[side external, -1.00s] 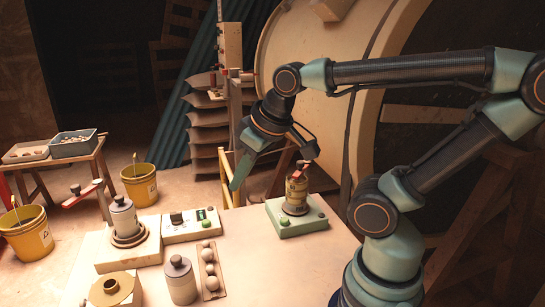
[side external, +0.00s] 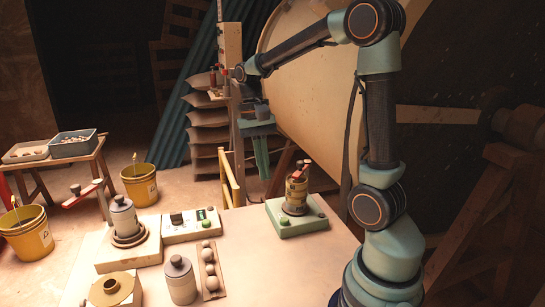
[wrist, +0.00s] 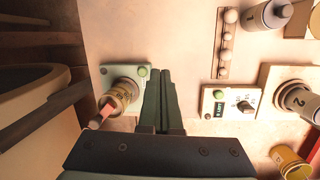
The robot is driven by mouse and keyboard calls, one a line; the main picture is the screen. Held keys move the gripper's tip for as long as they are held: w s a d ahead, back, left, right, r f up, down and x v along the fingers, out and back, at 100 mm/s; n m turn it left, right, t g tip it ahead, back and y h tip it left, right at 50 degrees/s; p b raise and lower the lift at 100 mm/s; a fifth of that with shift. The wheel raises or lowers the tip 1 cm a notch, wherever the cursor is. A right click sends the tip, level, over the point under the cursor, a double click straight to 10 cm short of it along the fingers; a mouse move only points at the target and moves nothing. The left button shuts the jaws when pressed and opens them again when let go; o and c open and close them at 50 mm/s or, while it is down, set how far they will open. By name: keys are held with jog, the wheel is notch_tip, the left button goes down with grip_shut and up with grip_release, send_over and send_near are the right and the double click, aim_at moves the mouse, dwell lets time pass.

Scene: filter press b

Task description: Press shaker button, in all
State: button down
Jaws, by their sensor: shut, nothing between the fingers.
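The shaker, a pale green base (side external: 284,229), stands on the table's right side. It carries a yellowish jar (side external: 296,193) with a red-handled clamp on top. My gripper (side external: 262,176) points down, fingers shut and empty, above and left of the shaker in the side view. In the wrist view the shut fingers (wrist: 161,73) appear just right of the green button. I cannot see any contact.
A control box (side external: 186,236) with knob, display and green button (side external: 206,223) stands left of the shaker. Near it are a grey numbered jar (side external: 124,217), another grey jar (side external: 180,282) and a rack of balls (side external: 210,268). The table front right (side external: 280,270) is clear.

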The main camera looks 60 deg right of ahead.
aim_at(284, 217)
jog(key=s+d+f+m+g+y, duration=0.2)
jog(key=d+f+m+g+y, duration=0.1)
jog(key=d+f+m, duration=0.2)
jog(key=shift+d+f+m+g, duration=0.25)
jog(key=shift+d+m, duration=0.35)
jog(key=shift+d, duration=0.65)
jog(key=shift+f, duration=4.35)
jog(key=shift+f, duration=0.2)
jog(key=shift+f, duration=0.2)
jog(key=shift+f, duration=0.55)
jog(key=shift+r, duration=0.1)
jog(key=shift+a+r, duration=0.1)
jog(key=shift+r, duration=0.75)
jog(key=shift+r, duration=0.15)
